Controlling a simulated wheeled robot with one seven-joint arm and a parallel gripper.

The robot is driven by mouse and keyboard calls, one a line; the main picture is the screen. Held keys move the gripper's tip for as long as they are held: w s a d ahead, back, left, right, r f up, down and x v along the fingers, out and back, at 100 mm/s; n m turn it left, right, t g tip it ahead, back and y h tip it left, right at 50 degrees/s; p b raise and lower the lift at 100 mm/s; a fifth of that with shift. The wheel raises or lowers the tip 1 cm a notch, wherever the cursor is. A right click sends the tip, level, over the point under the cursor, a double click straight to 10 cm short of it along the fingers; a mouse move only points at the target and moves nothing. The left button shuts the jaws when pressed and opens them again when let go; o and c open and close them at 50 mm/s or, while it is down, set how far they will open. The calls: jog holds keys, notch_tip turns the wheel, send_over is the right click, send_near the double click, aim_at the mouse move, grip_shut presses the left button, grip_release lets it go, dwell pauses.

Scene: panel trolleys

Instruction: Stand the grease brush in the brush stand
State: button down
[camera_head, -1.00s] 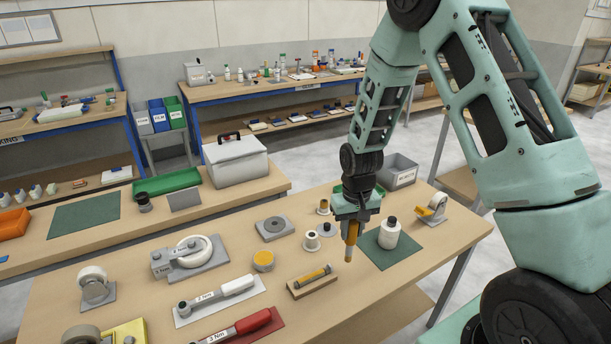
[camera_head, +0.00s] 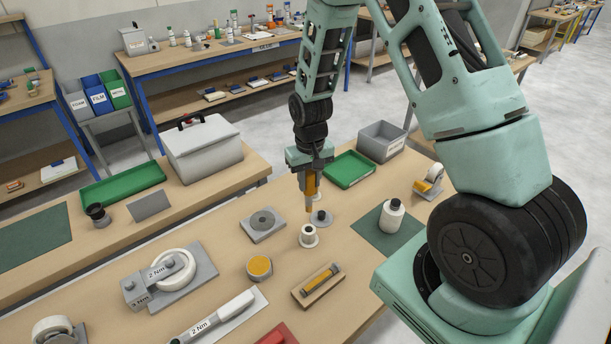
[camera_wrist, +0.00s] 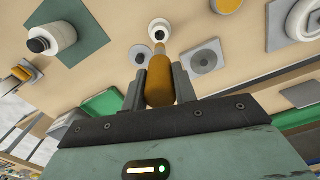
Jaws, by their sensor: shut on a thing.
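My gripper (camera_head: 310,178) is shut on the grease brush (camera_head: 308,193), an orange-yellow handle hanging upright below the jaws. The brush also shows between the jaws in the wrist view (camera_wrist: 160,82), its narrow end toward a small white holder. This white holder (camera_head: 309,238), round with a dark opening and a wide foot, looks like the brush stand. It stands on the table just below and in front of the brush tip in the head view, and near the tip in the wrist view (camera_wrist: 159,30). The brush appears above it and apart; the exact gap is unclear.
A grey disc-based piece (camera_head: 321,219) stands close behind the holder. A square grey plate (camera_head: 262,224), a yellow-topped round tin (camera_head: 259,268) and a wooden tray (camera_head: 318,286) are around it. A white bottle (camera_head: 391,216) stands on a green mat to the right.

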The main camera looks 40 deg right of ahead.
aim_at(310, 172)
jog(key=shift+f, duration=0.1)
jog(key=shift+f+b, duration=2.5)
jog(key=shift+f, duration=0.9)
jog(key=shift+f+b, duration=2.15)
jog(key=shift+f, duration=0.9)
jog(key=c, duration=1)
grip_release()
jog(key=shift+c, duration=0.2)
notch_tip(310, 172, up, 18)
jog(key=shift+s+f+b, duration=0.1)
jog(key=shift+f+b, duration=0.15)
jog(key=shift+b, duration=1)
